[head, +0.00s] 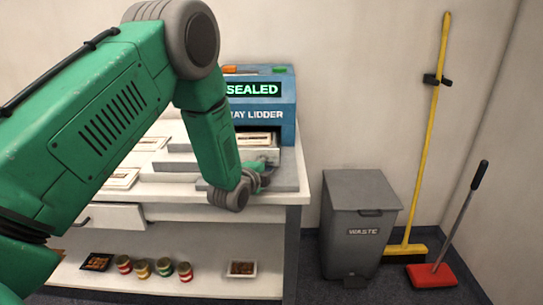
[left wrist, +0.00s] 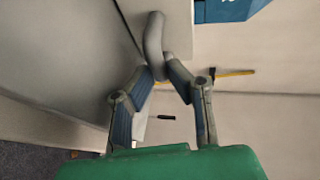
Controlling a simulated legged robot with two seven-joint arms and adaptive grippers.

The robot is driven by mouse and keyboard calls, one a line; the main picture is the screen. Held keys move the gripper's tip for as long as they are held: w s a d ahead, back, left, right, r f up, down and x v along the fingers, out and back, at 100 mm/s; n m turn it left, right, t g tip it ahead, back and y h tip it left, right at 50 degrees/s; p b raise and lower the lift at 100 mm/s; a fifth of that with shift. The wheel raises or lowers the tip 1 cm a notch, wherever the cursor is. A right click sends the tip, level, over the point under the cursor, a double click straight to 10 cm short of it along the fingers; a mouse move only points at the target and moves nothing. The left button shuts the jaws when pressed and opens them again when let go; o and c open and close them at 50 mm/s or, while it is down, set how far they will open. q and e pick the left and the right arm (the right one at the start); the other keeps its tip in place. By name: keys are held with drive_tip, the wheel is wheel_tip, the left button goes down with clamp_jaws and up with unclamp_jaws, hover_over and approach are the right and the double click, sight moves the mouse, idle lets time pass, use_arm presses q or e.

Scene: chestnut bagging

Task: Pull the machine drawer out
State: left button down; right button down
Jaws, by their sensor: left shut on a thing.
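The blue tray lidder machine (head: 263,108) stands on the right end of the white counter, its display reading SEALED. Its grey drawer (head: 288,176) shows at the machine's front, with a tray (head: 256,139) in the opening above it. My left gripper (head: 264,170) is at the drawer's front, partly hidden by my own wrist. In the left wrist view, the gripper's fingers (left wrist: 165,70) are shut on the grey curved drawer handle (left wrist: 153,35). A blue corner of the machine (left wrist: 228,9) shows at the top. My right gripper is not in view.
The white counter (head: 292,199) holds several lidded trays at left. A shelf below holds several small jars (head: 164,267) and a food tray (head: 241,269). A grey waste bin (head: 362,220), yellow broom (head: 436,130) and red dustpan (head: 432,276) stand at right.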

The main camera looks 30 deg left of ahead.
use_arm(q)
drive_tip(key=s+d+p, duration=0.1)
drive_tip(key=s+d, duration=0.3)
drive_tip(key=s, duration=0.4)
drive_tip(key=shift+s+f+p, duration=0.25)
drive_tip(key=shift+f+p, duration=0.05)
drive_tip(key=shift+a, duration=0.1)
drive_tip(key=c, duration=1.8)
unclamp_jaws()
drive_tip(key=shift+c, duration=0.2)
drive_tip(key=v, duration=1.1)
drive_tip(key=shift+s+a, duration=0.3)
drive_tip(key=shift+s, duration=0.1)
drive_tip(key=shift+d, duration=0.15)
